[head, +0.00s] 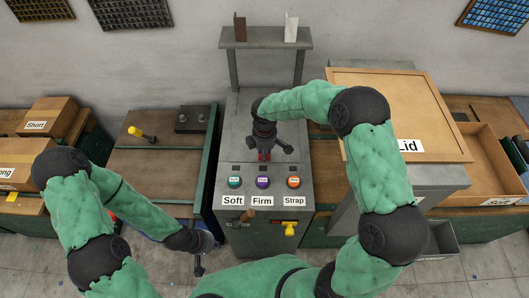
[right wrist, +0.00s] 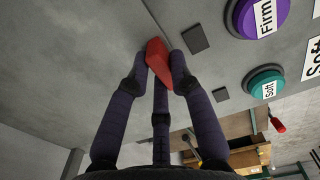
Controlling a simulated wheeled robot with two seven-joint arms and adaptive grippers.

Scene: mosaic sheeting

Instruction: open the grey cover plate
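The grey sloping top of the console, which seems to hold the grey cover plate (head: 241,141), stands in the middle of the head view. A thin seam shows near the top of the right wrist view; the plate's full outline is not clear. My right gripper (head: 265,155) is above it. In the right wrist view its dark fingers (right wrist: 160,65) close on both sides of a small red handle (right wrist: 157,55) on the grey surface. The plate looks flat and closed. My left gripper (head: 199,266) hangs low, left of the console, apart from it; its fingers are too small to read.
Soft (head: 234,182), Firm (head: 263,182) and Strap (head: 293,182) buttons sit just in front of the right gripper. A wooden board marked Lid (head: 395,95) lies to the right. A shelf (head: 265,38) rises behind. A yellow handle (head: 290,229) is on the front face.

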